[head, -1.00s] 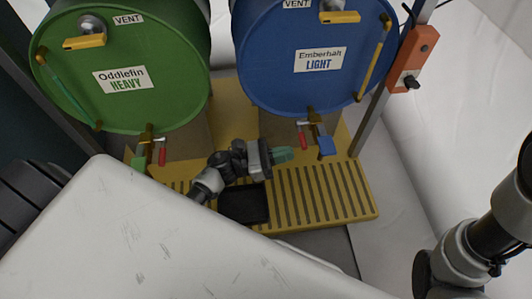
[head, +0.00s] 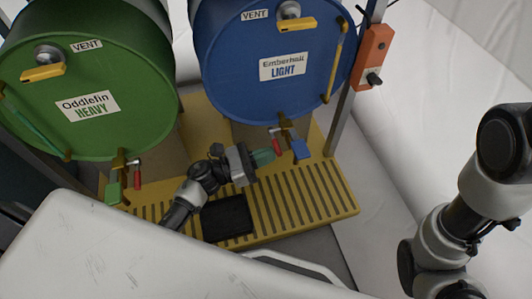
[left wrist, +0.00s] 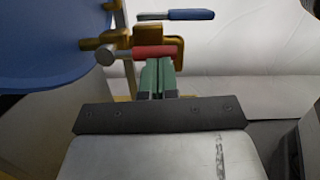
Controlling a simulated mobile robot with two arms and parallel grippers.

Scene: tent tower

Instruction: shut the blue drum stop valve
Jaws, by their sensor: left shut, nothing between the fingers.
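The blue drum (head: 235,75), labelled "Emberhalt LIGHT", has a brass outlet at its lower front. A red-handled lever (head: 276,146) hangs at this outlet, with a blue-handled lever (head: 301,149) to its right. My left gripper (head: 266,156) has green fingers and is shut and empty, just below and left of the red handle. In the left wrist view its fingertips (left wrist: 158,68) meet the underside of the red handle (left wrist: 157,51), which lies crosswise; I cannot tell whether they touch. The blue handle (left wrist: 178,15) is beyond. My right gripper is out of view.
A green drum (head: 90,65), labelled "Oddlefin HEAVY", stands left with its own red (head: 137,178) and green (head: 113,193) levers. A yellow slatted platform (head: 315,200) and a black tray (head: 227,218) lie below. An orange box (head: 372,57) is on the post at right.

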